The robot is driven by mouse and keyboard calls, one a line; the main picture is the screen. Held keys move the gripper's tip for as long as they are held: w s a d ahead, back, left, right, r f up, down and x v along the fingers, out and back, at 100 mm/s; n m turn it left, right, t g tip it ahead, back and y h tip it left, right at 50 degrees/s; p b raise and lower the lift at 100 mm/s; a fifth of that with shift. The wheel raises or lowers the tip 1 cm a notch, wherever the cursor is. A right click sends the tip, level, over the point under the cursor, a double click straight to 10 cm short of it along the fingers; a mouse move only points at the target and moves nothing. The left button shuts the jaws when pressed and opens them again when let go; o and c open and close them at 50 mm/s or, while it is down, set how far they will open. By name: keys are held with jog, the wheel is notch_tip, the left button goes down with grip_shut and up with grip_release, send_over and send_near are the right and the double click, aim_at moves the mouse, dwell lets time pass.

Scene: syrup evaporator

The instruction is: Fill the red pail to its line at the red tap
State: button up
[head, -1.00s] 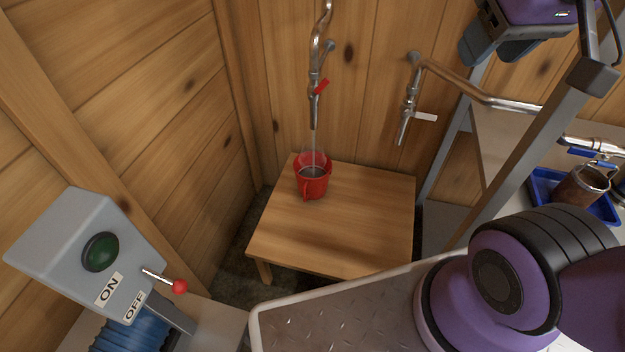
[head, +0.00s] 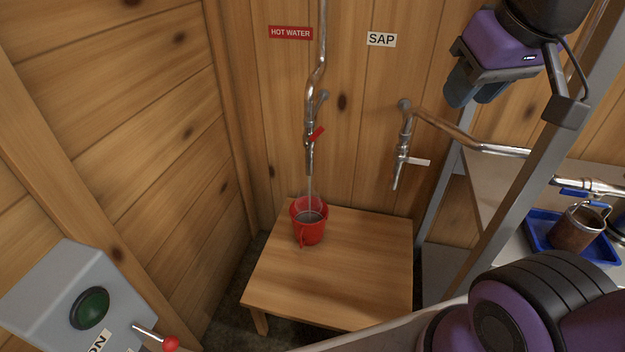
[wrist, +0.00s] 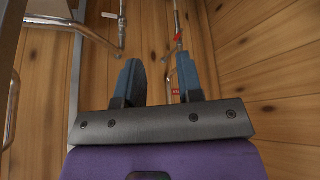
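The red pail (head: 309,228) stands upright on the low wooden table, under the red tap. The red tap (head: 312,135) has a red lever and hangs on a steel pipe below a "HOT WATER" sign (head: 290,33). A thin stream falls from its spout into the pail, and greyish liquid shows inside. I cannot make out the fill line. My gripper (head: 476,88) is up at the right, away from the pail and tap. In the wrist view my gripper (wrist: 160,82) has its two blue fingers apart with nothing between them; the red lever (wrist: 179,37) shows beyond them.
The sap tap (head: 404,160) with a white lever is right of the red tap, under a "SAP" sign (head: 382,39). A grey slanted post (head: 520,170) stands at the right. A control box (head: 75,300) is at lower left. The wooden table (head: 340,275) has free room.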

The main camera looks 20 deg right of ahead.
jog(key=w+r+n+g, duration=0.2)
jog(key=w+r+n, duration=0.1)
jog(key=w, duration=1.3)
jog(key=n+g, duration=0.3)
jog(key=n, duration=0.6)
send_over(317, 132)
notch_tip(317, 132, down, 29)
jog(key=shift+w+d+r, duration=0.1)
jog(key=shift+w, duration=0.05)
notch_tip(317, 132, down, 11)
jog(key=shift+f, duration=0.1)
grip_shut()
